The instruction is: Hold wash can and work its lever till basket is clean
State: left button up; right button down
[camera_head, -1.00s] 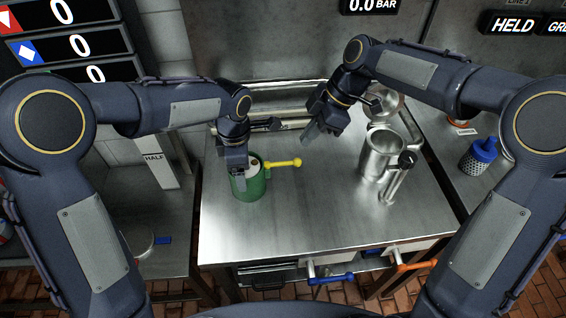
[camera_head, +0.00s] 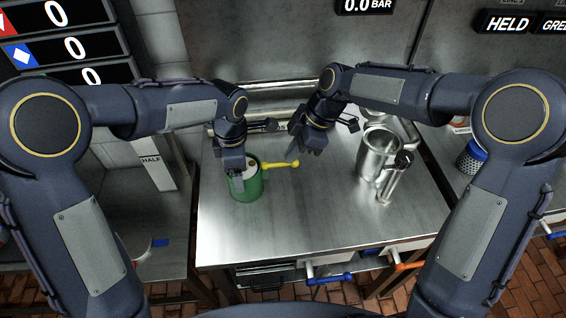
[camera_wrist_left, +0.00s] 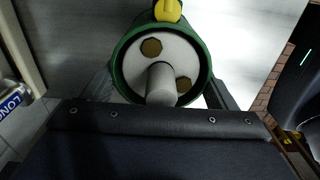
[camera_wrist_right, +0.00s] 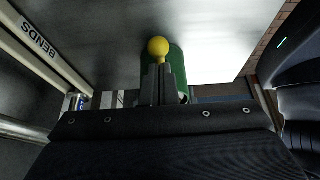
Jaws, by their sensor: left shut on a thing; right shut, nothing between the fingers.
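The green wash can (camera_head: 248,187) stands upright on the steel table, with its yellow lever (camera_head: 280,165) sticking out to the right. My left gripper (camera_head: 236,176) is shut on the can, its fingers on either side of the green wall in the left wrist view (camera_wrist_left: 120,70). Inside the can are a white disc with two brown pieces and a grey post (camera_wrist_left: 160,82). My right gripper (camera_head: 292,154) is shut and empty beside the knob at the lever's end. In the right wrist view the yellow knob (camera_wrist_right: 158,48) shows just beyond the closed fingertips; I cannot tell whether they touch.
A steel jug (camera_head: 379,155) with a side handle stands at the right of the table. A blue-topped container (camera_head: 474,155) is on the right counter. Blue (camera_head: 333,279) and orange (camera_head: 408,266) handles stick out below the front edge. The front middle of the table is clear.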

jog(key=shift+a+f, duration=0.25)
jog(key=shift+f, duration=0.35)
notch_tip(320, 180, down, 3)
jog(key=shift+r, duration=0.15)
jog(key=d, duration=0.1)
jog(key=d+r, duration=0.1)
jog(key=d, duration=0.1)
jog(key=shift+w+r, duration=0.1)
jog(key=shift+w, duration=0.05)
jog(key=v, duration=1.2)
